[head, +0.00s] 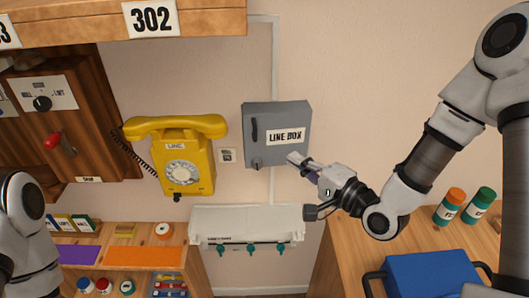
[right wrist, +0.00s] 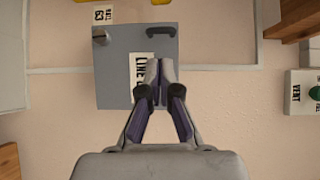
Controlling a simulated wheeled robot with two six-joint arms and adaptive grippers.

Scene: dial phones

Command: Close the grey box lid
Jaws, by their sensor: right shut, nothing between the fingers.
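The grey line box (head: 277,119) hangs on the wall right of the yellow phone, with its label "LINE BOX" on the front. Its lid (head: 292,113) looks flat against the box, with a dark handle (head: 254,130) at the left and a small knob (head: 257,164) at the lower left. My right gripper (head: 293,159) is shut and empty at the lid's lower right. In the right wrist view the lid (right wrist: 115,70) lies beyond the shut fingers (right wrist: 158,68), which cover part of the label. I cannot tell whether they touch it. My left gripper is out of view.
The yellow phone (head: 185,155) hangs left of the box. Below is a white rail (head: 245,215) with green hooks. A blue case (head: 430,275) and bottles (head: 450,207) stand on the wooden counter at right.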

